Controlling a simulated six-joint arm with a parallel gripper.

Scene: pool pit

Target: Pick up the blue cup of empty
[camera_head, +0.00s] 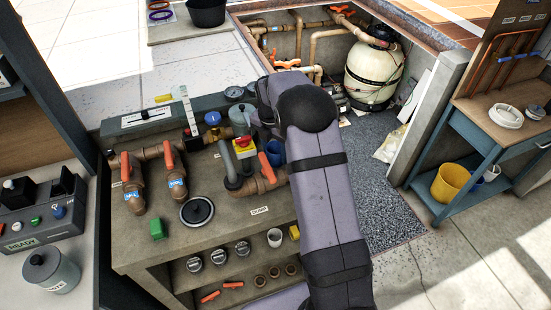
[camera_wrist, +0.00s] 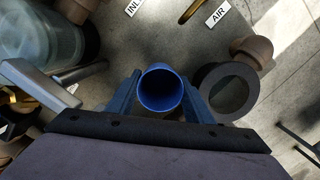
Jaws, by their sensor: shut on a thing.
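The blue cup (camera_wrist: 160,103) stands open side up between the two fingers of my gripper (camera_wrist: 161,90) in the wrist view. The fingers press on its left and right sides. I see down into it and it looks empty. In the head view a blue piece that looks like the cup (camera_head: 276,153) shows just left of my arm, behind the grey and brown pipework; my arm hides most of the gripper there. I cannot tell whether the cup's base touches the bench.
A dark round pipe flange (camera_wrist: 229,92) sits close right of the cup, and a clear dome (camera_wrist: 47,38) with a grey handle is on the left. On the bench, orange-handled valves (camera_head: 169,155) and a black round lid (camera_head: 197,211) stand left of my arm.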

